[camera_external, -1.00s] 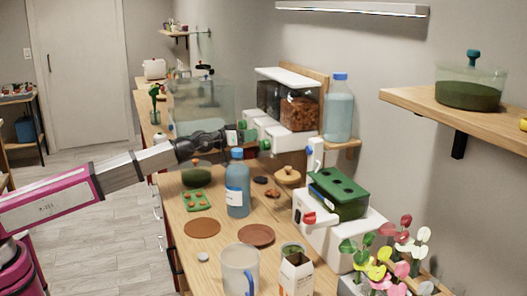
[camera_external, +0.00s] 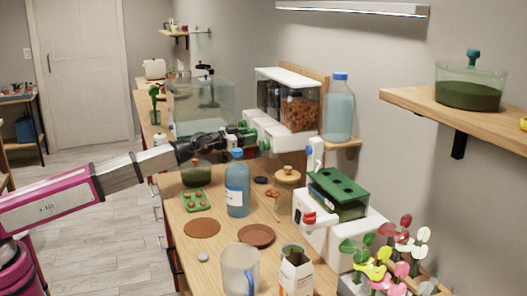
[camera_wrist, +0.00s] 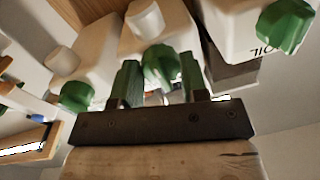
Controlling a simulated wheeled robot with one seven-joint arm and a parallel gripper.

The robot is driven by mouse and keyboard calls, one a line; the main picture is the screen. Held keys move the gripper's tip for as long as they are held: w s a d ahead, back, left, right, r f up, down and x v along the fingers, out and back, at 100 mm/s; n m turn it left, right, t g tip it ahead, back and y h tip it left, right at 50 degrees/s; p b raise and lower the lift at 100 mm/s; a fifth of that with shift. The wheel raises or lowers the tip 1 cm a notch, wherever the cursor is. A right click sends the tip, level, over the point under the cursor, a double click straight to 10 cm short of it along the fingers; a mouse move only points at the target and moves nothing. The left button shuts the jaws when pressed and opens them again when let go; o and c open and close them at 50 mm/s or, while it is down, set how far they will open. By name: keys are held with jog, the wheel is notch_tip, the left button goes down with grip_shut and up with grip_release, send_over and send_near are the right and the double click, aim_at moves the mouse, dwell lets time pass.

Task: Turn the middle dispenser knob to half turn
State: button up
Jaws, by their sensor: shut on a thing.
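The dispenser (camera_external: 290,136) has white spouted bases under clear bins with a white lid, mounted on the right wall. In the wrist view the middle green knob (camera_wrist: 161,63) sits on the middle white base. My gripper (camera_wrist: 160,78) has its two green fingers on either side of this knob, shut on it. The left-hand knob (camera_wrist: 77,95) and the right-hand knob (camera_wrist: 287,25) are apart from the fingers. In the external view my gripper (camera_external: 242,133) reaches the dispenser front, and the fingers partly hide the middle knob. I cannot tell how far the knob is turned.
A blue bottle (camera_external: 238,190) stands on the counter below my wrist. A glass tank (camera_external: 203,104) stands behind the arm. A large bottle (camera_external: 339,108) is on the shelf right of the dispenser. A white machine with a green lid (camera_external: 339,190) stands nearer.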

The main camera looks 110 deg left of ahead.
jog(key=shift+f, duration=0.1)
jog(key=o, duration=0.9)
jog(key=v, duration=1)
jog(key=shift+s+d, duration=0.25)
jog(key=shift+d, duration=0.05)
